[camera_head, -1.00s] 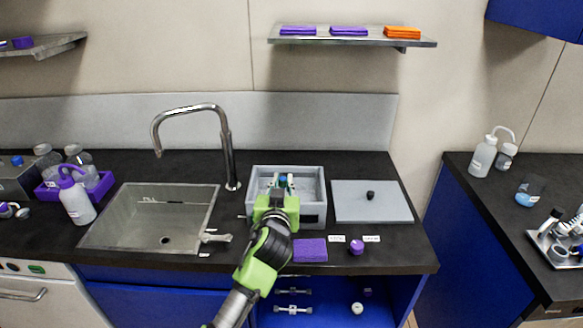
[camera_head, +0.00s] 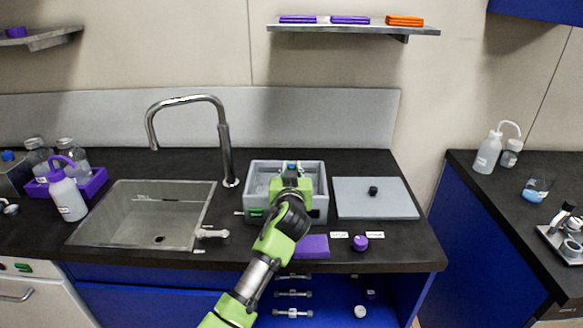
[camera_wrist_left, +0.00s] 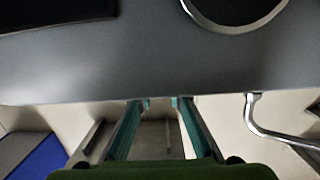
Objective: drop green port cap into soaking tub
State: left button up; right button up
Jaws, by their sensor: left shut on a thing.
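The soaking tub is the grey open box (camera_head: 320,202) on the counter, between the sink and a pale grey mat. My left gripper (camera_head: 291,170) reaches in from the front and is over the tub, hiding part of its inside. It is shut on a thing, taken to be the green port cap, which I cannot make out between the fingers. A small blue spot shows at the fingertips. In the left wrist view the teal fingers (camera_wrist_left: 164,105) point at a plain grey surface; no cap shows clearly there. My right gripper is not in view.
The sink (camera_head: 140,212) and tall faucet (camera_head: 225,150) stand left of the tub. The grey mat (camera_head: 400,205) with a small black cap (camera_head: 373,190) lies right. A purple cloth (camera_head: 313,246) and purple cap (camera_head: 360,243) lie in front. A shelf (camera_head: 350,29) hangs above.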

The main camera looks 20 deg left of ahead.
pick_arm(q)
jog(key=shift+f, duration=0.25)
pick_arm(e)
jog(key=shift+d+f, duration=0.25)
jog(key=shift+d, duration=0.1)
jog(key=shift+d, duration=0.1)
pick_arm(q)
jog(key=o, duration=0.9)
jog(key=v, duration=1.2)
jog(key=shift+f, duration=0.1)
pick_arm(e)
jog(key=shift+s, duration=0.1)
